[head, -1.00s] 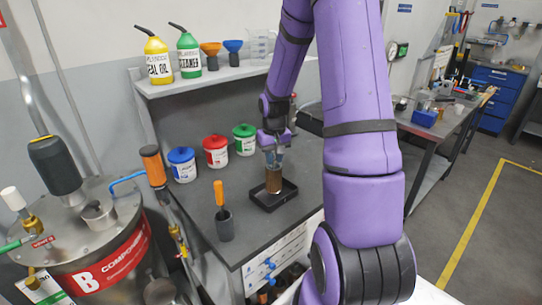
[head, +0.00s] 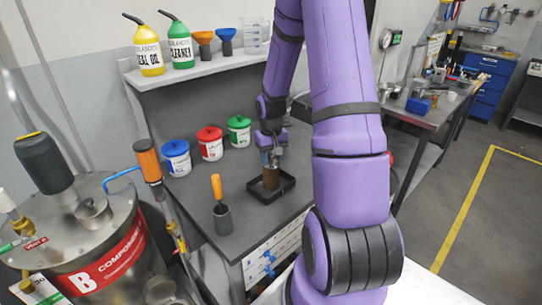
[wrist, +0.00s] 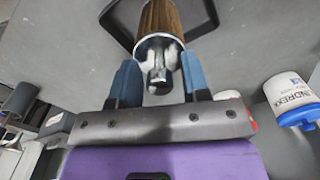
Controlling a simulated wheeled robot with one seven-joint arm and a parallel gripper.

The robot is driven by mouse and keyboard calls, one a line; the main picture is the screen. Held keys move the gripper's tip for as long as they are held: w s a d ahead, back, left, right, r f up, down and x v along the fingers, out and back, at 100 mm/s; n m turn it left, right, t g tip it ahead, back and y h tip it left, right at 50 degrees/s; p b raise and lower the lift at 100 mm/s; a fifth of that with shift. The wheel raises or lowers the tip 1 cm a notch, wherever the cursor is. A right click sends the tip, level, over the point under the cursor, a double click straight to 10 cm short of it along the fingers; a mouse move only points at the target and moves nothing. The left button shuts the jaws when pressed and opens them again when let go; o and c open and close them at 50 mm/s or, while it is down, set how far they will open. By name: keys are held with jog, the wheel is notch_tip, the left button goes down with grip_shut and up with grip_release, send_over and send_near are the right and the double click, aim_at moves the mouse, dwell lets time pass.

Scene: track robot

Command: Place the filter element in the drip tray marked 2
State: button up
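The filter element (head: 271,178), a brown cylinder, stands upright within the outline of a black drip tray (head: 285,190) on the grey bench. I cannot tell whether its base touches the tray floor, and no number on the tray is readable. My gripper (head: 270,157) is directly above the element, pointing down. In the wrist view, the element (wrist: 160,18) has a pleated brown body, a silver cap and a rounded stem. The stem lies between my blue fingers (wrist: 159,75), with a gap on each side. The tray rim (wrist: 118,22) shows behind it.
Blue (head: 177,158), red (head: 210,144) and green (head: 239,131) lidded tubs stand left of the tray. An orange-handled tool stands in a dark cup (head: 222,219) at front left. A shelf (head: 195,70) with bottles and funnels is behind. Bench between cup and tray is clear.

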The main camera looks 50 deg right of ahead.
jog(key=shift+r, duration=0.15)
notch_tip(320, 180, up, 12)
jog(key=s+a+r+n+t, duration=0.1)
jog(key=s+a+r, duration=0.1)
jog(key=a+r, duration=0.65)
jog(key=s+a+r+n+t, duration=0.2)
jog(key=s+a+r, duration=0.3)
jog(key=s+a, duration=0.3)
jog(key=s+a+r+n+t, duration=0.1)
jog(key=s+a+r+t, duration=0.1)
jog(key=s+a+r, duration=0.3)
jog(key=shift+s+a+r+n, duration=0.35)
jog(key=shift+s+a, duration=1)
jog(key=shift+s, duration=0.75)
